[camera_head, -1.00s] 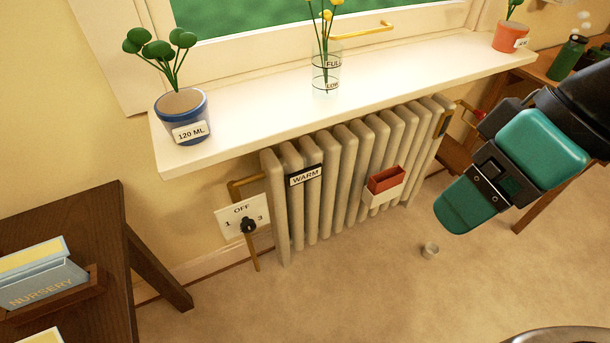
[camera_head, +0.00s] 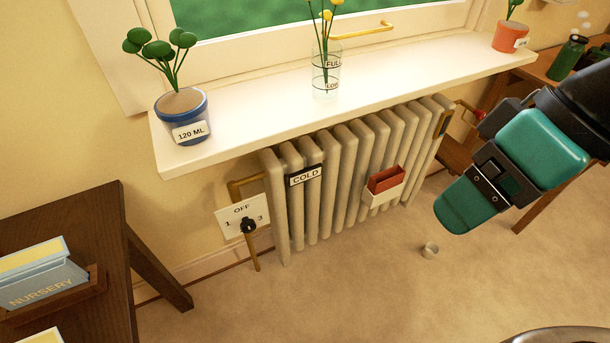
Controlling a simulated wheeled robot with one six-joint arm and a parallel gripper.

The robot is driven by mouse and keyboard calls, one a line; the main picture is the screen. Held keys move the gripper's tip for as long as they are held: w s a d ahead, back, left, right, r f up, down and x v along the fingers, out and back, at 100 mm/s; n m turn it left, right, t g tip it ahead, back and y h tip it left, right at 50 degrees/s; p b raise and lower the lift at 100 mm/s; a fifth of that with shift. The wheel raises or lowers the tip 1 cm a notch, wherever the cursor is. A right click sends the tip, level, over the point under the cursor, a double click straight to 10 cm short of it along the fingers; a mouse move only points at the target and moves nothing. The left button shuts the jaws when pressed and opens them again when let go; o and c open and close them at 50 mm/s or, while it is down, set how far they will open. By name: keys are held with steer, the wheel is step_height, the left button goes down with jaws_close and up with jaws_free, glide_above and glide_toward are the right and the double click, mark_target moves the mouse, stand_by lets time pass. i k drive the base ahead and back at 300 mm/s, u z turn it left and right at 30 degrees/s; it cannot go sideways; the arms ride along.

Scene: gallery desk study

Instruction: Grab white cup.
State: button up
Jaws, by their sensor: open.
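I see no plainly white cup. A small pale grey cup-like vessel (camera_head: 430,250) stands on the carpet in front of the radiator; it is too small to tell whether it is the white cup. My gripper (camera_head: 462,208), teal with a black bracket, hangs at the right end of my arm. In the picture it sits just above and right of the small vessel, apart from it. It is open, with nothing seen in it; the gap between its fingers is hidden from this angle.
A radiator (camera_head: 340,185) with a COLD tag (camera_head: 305,176) and a red-and-white holder (camera_head: 384,188) stands under the white sill (camera_head: 260,104). The sill bears a blue pot (camera_head: 182,117), glass vase (camera_head: 326,75) and orange pot (camera_head: 510,37). A dark desk (camera_head: 85,222) stands left. Carpet between is clear.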

mark_target(431, 250)
steer(key=u, duration=0.2)
steer(key=i, duration=1.4)
steer(key=z, duration=1.55)
